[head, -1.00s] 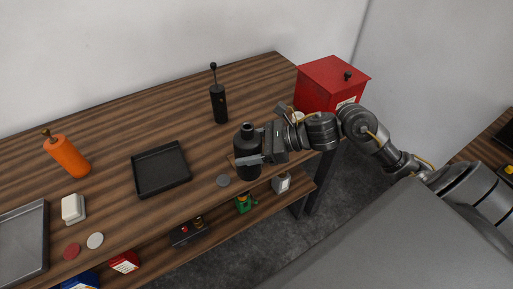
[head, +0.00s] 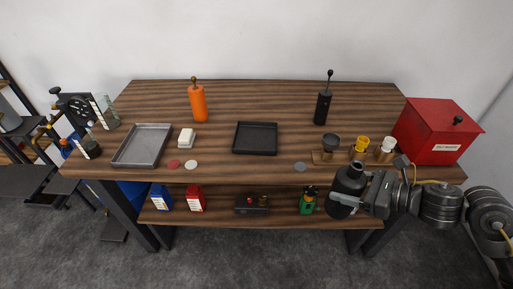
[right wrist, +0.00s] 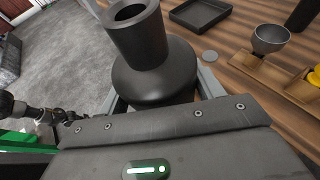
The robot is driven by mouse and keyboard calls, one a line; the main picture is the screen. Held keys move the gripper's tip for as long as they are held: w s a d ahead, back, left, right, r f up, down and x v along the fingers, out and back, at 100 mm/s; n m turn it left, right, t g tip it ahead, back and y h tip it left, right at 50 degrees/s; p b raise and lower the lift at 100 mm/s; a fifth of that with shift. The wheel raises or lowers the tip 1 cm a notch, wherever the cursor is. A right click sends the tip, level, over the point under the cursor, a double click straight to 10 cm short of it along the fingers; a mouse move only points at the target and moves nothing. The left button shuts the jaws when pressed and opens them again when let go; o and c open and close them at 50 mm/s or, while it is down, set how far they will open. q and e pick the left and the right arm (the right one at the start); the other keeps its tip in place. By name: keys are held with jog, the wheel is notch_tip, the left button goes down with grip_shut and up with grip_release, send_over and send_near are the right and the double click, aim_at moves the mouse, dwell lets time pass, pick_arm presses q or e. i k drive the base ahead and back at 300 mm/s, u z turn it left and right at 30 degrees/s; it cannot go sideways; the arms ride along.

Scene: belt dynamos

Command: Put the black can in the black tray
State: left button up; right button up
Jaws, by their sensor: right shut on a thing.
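The black can (head: 349,181) has a wide body and a narrower neck. My right gripper (head: 343,200) is shut around it and holds it roughly upright, in front of the table's front right edge in the head view. In the right wrist view the can (right wrist: 140,40) stands between the fingers, its open neck towards the camera. The black tray (head: 255,151) lies on the middle of the table, left of and beyond the can, and looks empty. The tray also shows at the top of the right wrist view (right wrist: 201,12). My left gripper is not in view.
A grey disc (head: 300,167) lies between tray and can. A wooden holder (head: 327,158) with cups stands near a red box (head: 438,131). A black bottle (head: 322,107) and an orange bottle (head: 198,103) stand behind. A grey tray (head: 143,146) lies left. A lower shelf (head: 283,211) holds several items.

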aim_at(255, 139)
jog(key=u, duration=0.2)
jog(key=i, duration=0.5)
jog(key=u, duration=1)
